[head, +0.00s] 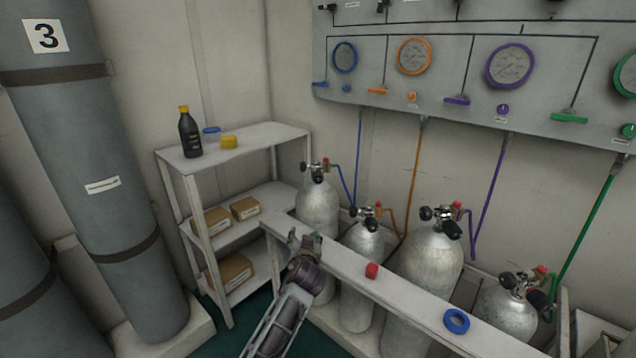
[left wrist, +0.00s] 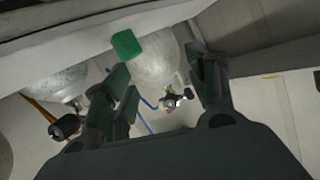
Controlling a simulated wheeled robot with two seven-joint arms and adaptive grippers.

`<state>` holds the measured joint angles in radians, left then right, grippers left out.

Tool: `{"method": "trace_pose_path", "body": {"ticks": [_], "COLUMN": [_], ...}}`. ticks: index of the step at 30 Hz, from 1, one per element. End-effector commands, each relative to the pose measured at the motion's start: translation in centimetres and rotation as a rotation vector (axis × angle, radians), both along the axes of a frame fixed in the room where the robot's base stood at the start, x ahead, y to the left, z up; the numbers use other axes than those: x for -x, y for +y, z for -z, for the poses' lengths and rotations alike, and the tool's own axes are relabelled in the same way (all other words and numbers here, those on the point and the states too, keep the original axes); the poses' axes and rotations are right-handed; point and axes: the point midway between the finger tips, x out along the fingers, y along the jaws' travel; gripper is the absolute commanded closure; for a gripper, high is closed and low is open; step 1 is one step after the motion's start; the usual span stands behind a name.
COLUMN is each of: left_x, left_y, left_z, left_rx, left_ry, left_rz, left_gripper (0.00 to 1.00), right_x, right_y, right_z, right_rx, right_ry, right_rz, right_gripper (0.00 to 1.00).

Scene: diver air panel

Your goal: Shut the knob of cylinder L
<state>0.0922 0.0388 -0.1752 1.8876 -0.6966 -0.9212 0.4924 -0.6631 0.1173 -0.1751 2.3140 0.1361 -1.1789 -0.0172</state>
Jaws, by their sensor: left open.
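Several silver cylinders with black valve knobs stand behind a white rail; no letter is readable on any. The leftmost cylinder (head: 318,208) has a black knob (head: 305,167) and a blue hose. In the left wrist view this cylinder (left wrist: 158,62) shows between my fingers, with its valve (left wrist: 174,101) beyond them. Beside it stands a cylinder (head: 362,243) with an orange hose; its black knob (left wrist: 65,126) shows left of my fingers. My left gripper (head: 305,238) is open and empty, by the rail's left end, below and apart from the leftmost valve. My right gripper is not in view.
The white rail (head: 400,290) carries a red cap (head: 372,270) and a blue ring (head: 456,320). A shelf (head: 250,140) with a bottle (head: 189,132) and boxes stands left. Hoses rise to a gauge panel (head: 465,75). A green block-like patch (left wrist: 126,44) shows near my fingers.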

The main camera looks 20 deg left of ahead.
Motion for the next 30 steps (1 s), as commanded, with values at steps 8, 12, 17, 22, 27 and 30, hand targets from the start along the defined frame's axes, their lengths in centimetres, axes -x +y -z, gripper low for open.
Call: {"method": "trace_pose_path", "body": {"ticks": [8, 12, 17, 22, 27, 30], "left_x": [-5.6, -7.3, -8.1, -8.1, -8.1, -8.1], "left_y": [-1.1, -1.7, -2.0, -2.0, -2.0, -2.1], "left_z": [-6.6, -8.8, -10.0, -10.1, -10.1, -10.1], "left_rx": [-0.065, -0.088, -0.102, -0.103, -0.103, -0.103], "left_ry": [-0.192, -0.254, -0.283, -0.286, -0.286, -0.286], "left_rz": [0.017, 0.032, 0.040, 0.041, 0.041, 0.041], "left_gripper": [0.43, 0.43, 0.43, 0.43, 0.43, 0.43], "right_x": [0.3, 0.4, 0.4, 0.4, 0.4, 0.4], "right_y": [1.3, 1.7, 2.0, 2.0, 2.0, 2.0], "right_z": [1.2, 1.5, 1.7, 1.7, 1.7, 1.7], "right_rx": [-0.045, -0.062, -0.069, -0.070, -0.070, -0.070], "right_ry": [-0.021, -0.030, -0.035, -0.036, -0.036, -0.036], "right_rz": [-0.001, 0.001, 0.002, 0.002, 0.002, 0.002], "right_gripper": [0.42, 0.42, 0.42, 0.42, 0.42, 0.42]}}
